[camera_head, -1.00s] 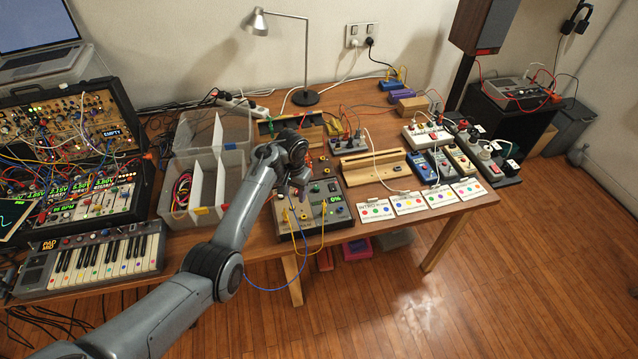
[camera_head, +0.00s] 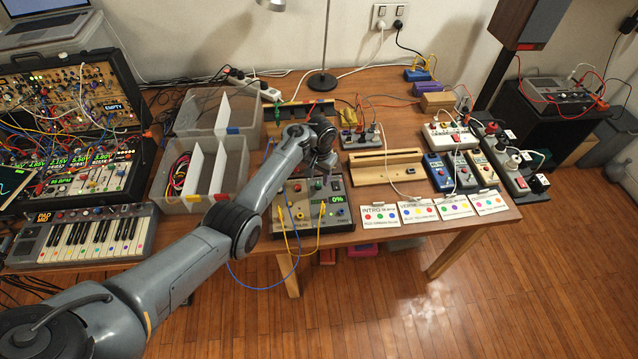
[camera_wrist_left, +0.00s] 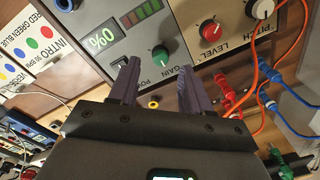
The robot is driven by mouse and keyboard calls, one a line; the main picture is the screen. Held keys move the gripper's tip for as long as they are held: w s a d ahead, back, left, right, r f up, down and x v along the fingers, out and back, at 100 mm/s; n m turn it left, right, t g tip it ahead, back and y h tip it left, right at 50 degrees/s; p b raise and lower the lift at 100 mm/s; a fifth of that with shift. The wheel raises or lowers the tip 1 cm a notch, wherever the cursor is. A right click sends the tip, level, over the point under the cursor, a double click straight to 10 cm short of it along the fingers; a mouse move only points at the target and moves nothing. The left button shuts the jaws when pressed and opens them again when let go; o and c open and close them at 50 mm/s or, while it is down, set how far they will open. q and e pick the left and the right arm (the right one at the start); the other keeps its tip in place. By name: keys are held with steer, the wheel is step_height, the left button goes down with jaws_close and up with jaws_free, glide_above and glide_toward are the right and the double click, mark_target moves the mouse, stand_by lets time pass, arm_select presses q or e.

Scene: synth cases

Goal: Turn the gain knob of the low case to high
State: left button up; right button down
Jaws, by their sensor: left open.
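The low case (camera_head: 350,222) is a grey box at the table's front edge, with a lit 0% display (camera_head: 338,199). In the left wrist view its panel fills the top, with the 0% display (camera_wrist_left: 101,39) and a dark gain knob (camera_wrist_left: 161,54) with a green cap, beside the GAIN label. My left gripper (camera_head: 322,178) is over the back part of the case. In the wrist view the left gripper (camera_wrist_left: 157,78) is open, its two fingers apart on either side of the gain knob. I cannot tell whether they touch it. My right gripper is not in view.
A red-capped LEVEL knob (camera_wrist_left: 210,30) and plugged red and blue cables (camera_wrist_left: 232,88) are close to one finger. Yellow and blue cables hang from the case's front. A clear divided bin (camera_head: 205,180) is left of it; song cards (camera_head: 380,217) lie to the right.

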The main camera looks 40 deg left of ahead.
mark_target(318, 184)
arm_select(q)
steer(key=shift+a+f+b, duration=0.1)
steer(key=shift+f+b, duration=0.4)
steer(key=shift+f, duration=1.3)
jaws_close()
